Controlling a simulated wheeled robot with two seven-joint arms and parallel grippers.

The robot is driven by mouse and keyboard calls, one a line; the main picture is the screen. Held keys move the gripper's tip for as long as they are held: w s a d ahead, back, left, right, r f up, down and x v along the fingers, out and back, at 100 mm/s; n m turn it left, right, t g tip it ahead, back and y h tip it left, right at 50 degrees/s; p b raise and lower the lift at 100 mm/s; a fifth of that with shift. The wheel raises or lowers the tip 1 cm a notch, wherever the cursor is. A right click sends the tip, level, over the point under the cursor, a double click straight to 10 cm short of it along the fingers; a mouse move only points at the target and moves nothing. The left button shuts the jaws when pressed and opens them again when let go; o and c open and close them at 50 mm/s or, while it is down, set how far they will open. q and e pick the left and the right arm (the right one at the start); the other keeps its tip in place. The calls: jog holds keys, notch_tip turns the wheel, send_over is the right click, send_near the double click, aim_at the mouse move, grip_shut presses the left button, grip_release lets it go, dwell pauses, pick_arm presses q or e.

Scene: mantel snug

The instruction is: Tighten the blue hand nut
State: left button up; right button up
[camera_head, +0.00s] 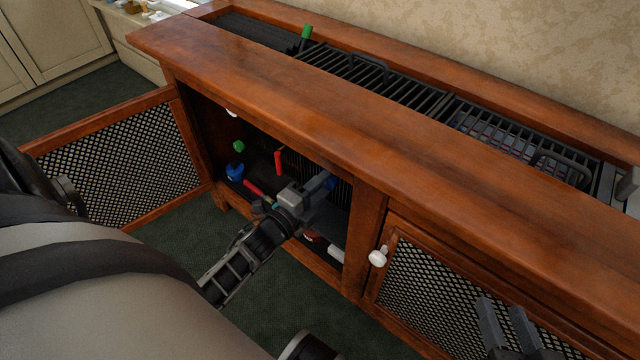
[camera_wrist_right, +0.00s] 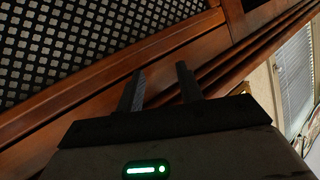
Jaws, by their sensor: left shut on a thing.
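My left gripper (camera_head: 318,190) reaches into the open left compartment of the wooden cabinet. Another blue part (camera_head: 235,172) sits deeper left in the compartment, below a green knob (camera_head: 239,146). My right gripper (camera_head: 508,325) is open and empty in front of the closed right door; its two parted fingers also show in the right wrist view (camera_wrist_right: 160,90).
The left mesh door (camera_head: 125,165) stands open. The right mesh door (camera_head: 450,305) is closed, with a white knob (camera_head: 377,257). Red handles (camera_head: 278,162) are inside near my left gripper. The cabinet's wooden top rail (camera_head: 290,105) overhangs the opening. Black grates (camera_head: 390,85) lie behind it.

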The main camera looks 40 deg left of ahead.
pick_arm(q)
jog(key=shift+m, duration=0.5)
pick_arm(e)
jog(key=shift+w+r, duration=0.15)
jog(key=shift+r, duration=0.15)
pick_arm(q)
jog(key=o, duration=1)
pick_arm(e)
jog(key=shift+f, duration=0.1)
pick_arm(q)
jog(key=s+a+p, duration=0.1)
jog(key=s+p, duration=0.1)
jog(key=s, duration=1.4)
jog(key=shift+a+p, duration=0.15)
jog(key=shift+p, duration=0.2)
pick_arm(e)
jog(key=shift+d+f+g+h, duration=0.4)
jog(key=shift+f+g, duration=0.2)
jog(key=shift+f, duration=0.1)
